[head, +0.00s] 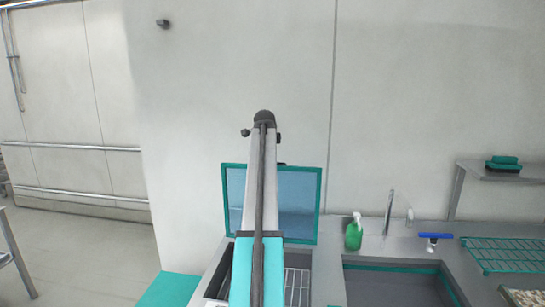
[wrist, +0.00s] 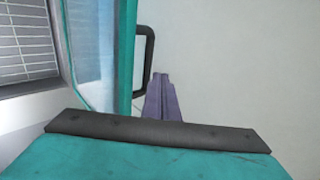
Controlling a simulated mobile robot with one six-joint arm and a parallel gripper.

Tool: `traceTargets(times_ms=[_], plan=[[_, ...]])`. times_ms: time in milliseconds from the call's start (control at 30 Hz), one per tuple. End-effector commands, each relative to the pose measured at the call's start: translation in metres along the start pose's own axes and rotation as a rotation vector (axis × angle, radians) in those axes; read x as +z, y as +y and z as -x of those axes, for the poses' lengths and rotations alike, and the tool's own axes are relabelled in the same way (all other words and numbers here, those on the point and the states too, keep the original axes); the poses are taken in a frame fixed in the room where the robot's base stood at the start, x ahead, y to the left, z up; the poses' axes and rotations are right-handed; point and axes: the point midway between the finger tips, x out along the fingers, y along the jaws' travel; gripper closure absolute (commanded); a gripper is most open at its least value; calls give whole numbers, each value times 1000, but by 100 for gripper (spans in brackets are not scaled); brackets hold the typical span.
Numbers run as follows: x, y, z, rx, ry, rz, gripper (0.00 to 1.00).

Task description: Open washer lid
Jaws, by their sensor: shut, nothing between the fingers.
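The washer lid, a teal frame (head: 319,205) around a blue see-through panel (head: 300,190), stands raised, roughly upright, at the back of the washer opening. Its teal edge (wrist: 124,50) also shows in the wrist view, with a dark loop handle (wrist: 149,45) on its outer side. My gripper (wrist: 162,78) is shut and empty, its purple fingers just right of the handle's lower end. I cannot tell whether they touch it. In the head view my arm covers the lid's middle and hides the gripper. A wire rack (head: 297,287) shows in the washer opening.
Right of the washer are a green spray bottle (head: 354,233), a tap (head: 388,212), a sink (head: 385,285), a blue-handled tool (head: 435,237) and a teal wire rack (head: 505,252). A wall (head: 400,100) stands close behind. Floor (head: 80,250) is open at left.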

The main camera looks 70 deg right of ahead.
Motion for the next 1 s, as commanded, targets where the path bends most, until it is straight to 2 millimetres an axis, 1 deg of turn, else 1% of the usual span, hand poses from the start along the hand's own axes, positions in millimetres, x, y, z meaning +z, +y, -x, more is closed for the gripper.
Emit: traceTargets(times_ms=[567,700,833,1000], plan=[[1,-35,51,0,-1,1,100],[1,-44,65,1,-2,1,100],[2,-48,71,0,-2,1,100],[2,-49,74,1,-2,1,100]])
